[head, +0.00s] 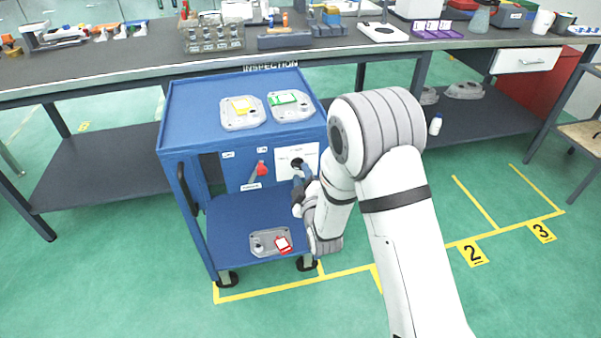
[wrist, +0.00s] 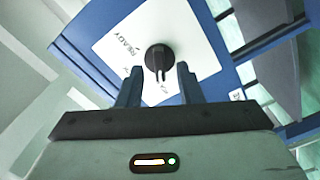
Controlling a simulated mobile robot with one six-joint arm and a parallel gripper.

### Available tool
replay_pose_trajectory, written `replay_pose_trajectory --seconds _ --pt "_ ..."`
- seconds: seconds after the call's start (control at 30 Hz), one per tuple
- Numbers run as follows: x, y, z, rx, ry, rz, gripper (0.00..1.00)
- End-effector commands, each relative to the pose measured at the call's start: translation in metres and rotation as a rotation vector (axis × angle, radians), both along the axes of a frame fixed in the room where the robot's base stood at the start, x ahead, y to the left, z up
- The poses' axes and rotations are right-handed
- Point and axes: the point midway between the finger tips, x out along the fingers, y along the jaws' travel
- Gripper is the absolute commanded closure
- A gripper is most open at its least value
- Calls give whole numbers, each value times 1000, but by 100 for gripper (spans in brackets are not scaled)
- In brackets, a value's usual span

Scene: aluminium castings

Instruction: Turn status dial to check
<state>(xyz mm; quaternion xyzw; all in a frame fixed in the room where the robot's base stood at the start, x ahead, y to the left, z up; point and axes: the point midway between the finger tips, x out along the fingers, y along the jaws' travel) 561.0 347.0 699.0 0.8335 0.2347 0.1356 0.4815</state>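The status dial is a black round knob (wrist: 158,58) with a narrow grip bar, on a white plate (wrist: 113,48). The bar points down toward my gripper in the wrist view. The word READY is on the plate left of the knob; another label at the lower right is too small to read. In the head view the white plate (head: 284,160) is on the blue cart's front, with the knob partly hidden. My gripper (wrist: 158,75) is open, one finger on each side of the knob's bar, with gaps showing. Whether the fingertips reach to the bar's depth is unclear. It also shows in the head view (head: 299,178).
The blue cart (head: 190,125) has a red lever (head: 262,168) left of the dial. Castings with yellow (head: 241,106) and green (head: 283,98) tags lie on top; one with a red tag (head: 283,243) lies on the lower shelf. A workbench (head: 120,60) stands behind.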

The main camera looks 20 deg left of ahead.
Motion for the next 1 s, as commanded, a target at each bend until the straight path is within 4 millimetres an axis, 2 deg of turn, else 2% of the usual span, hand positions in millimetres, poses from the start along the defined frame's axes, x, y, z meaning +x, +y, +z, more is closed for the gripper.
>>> replay_pose_trajectory --seconds 0.2,0.47,0.87,1.0 --pt "16 9 0 0 -1 0 67" --pt "17 10 0 0 0 0 67" --pt "17 10 0 0 1 0 99" --pt "17 11 0 0 1 0 100"
